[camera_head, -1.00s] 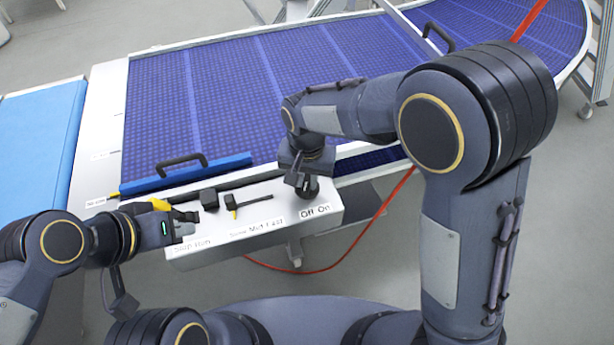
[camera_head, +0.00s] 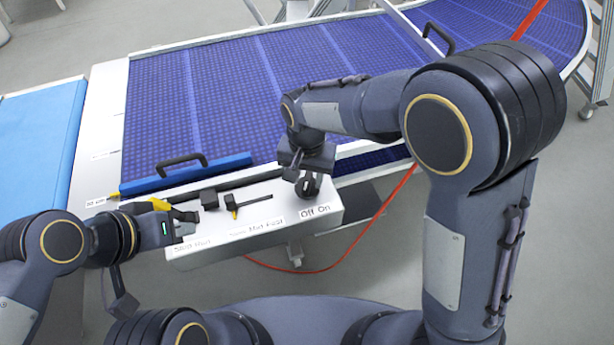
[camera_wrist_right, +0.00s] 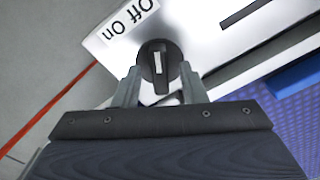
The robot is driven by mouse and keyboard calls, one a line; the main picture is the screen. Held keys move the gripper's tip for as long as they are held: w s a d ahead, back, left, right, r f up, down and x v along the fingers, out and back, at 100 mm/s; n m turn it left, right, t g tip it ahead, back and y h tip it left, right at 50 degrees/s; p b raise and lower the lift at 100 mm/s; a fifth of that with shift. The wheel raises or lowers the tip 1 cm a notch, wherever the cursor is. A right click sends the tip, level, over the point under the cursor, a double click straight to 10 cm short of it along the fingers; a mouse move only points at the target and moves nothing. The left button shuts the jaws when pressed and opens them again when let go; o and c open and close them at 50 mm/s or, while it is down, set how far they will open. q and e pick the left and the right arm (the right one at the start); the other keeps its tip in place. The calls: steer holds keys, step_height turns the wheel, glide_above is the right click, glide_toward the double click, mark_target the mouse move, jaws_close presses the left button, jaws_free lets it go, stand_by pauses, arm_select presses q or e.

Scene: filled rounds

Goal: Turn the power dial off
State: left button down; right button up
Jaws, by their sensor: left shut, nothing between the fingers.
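The power dial (camera_head: 309,187) is a black round knob on the right end of the white control box, above the "Off On" label (camera_head: 315,211). In the right wrist view, the dial (camera_wrist_right: 160,60) has a raised grip with a white mark, and the label (camera_wrist_right: 128,20) appears upside down. My right gripper (camera_wrist_right: 160,78) is open, its fingers one on each side of the dial; contact is unclear. In the head view its wrist partly hides the dial. My left gripper (camera_head: 190,222) is shut and empty at the box's left end.
The white control box (camera_head: 260,236) also carries a slider (camera_head: 233,207) and a black knob (camera_head: 209,199). The blue conveyor belt (camera_head: 230,95) lies behind it. A black handle (camera_head: 182,160) stands on a blue bar. A red cable (camera_head: 345,252) hangs below the box.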

mark_target(307, 181)
step_height(307, 181, up, 7)
stand_by(0.3)
stand_by(0.4)
steer(key=s+d+r+t+y, duration=0.25)
steer(key=s+d, duration=0.35)
steer(key=d, duration=0.3)
steer(key=s+d+r+t+y, duration=0.1)
steer(key=s+d+r+y, duration=0.15)
steer(key=s+d, duration=0.5)
steer(key=s+d+f+n+t+h, duration=0.1)
steer(key=s+d+t, duration=0.1)
steer(key=s+d, duration=0.2)
steer(key=shift+s+f, duration=0.15)
steer(key=shift+f, duration=0.05)
